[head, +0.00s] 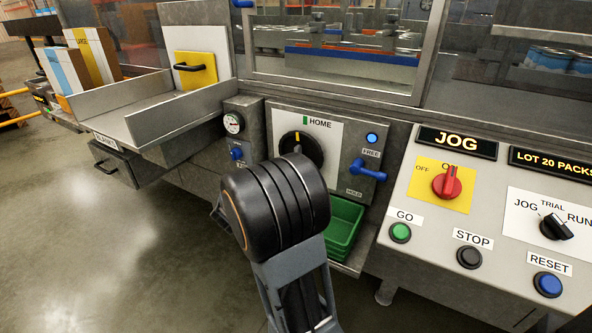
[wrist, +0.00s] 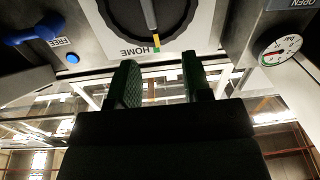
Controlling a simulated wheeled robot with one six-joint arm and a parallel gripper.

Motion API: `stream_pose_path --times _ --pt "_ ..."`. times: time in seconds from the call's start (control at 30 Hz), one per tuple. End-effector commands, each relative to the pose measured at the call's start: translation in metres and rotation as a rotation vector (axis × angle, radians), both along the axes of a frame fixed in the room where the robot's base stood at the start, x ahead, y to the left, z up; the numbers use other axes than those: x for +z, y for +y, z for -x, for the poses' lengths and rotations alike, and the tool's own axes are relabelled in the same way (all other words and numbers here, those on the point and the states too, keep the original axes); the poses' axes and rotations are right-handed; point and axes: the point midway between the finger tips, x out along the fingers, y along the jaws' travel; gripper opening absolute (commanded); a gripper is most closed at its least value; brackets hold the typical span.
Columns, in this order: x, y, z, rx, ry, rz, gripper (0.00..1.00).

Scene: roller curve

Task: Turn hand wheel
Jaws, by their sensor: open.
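The hand wheel (head: 312,153) is a round black wheel on a white panel marked HOME, with a yellow mark near its top. In the wrist view the wheel (wrist: 172,22) appears upside down, with its yellow mark close to the green HOME mark (wrist: 157,49). My gripper (wrist: 160,82) is open and empty, its two dark green fingers apart and pointing towards the wheel's HOME edge. The fingers appear clear of the wheel. In the head view my arm hides the gripper and the wheel's lower edge.
A blue lever (head: 370,170) sits right of the wheel, between FREE and HOLD labels, below a blue light (head: 372,138). A gauge (head: 233,123) is to the left. A green bin (head: 345,225) stands below. The control panel (head: 405,262) slopes at the right; open floor lies left.

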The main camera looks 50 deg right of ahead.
Motion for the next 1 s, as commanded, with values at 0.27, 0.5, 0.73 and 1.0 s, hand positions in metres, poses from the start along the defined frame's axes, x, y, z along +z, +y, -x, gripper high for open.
stream_pose_path --times 0.27,0.5,0.73,1.0 --pt "-0.008 -0.035 0.002 -0.066 0.010 0.027 0.45" --pt "-0.009 -0.081 -0.009 -0.063 0.010 0.026 0.45" --pt "-0.008 -0.116 -0.018 -0.061 0.009 0.025 0.45" --pt "-0.006 -0.136 -0.024 -0.058 0.010 0.025 0.45"
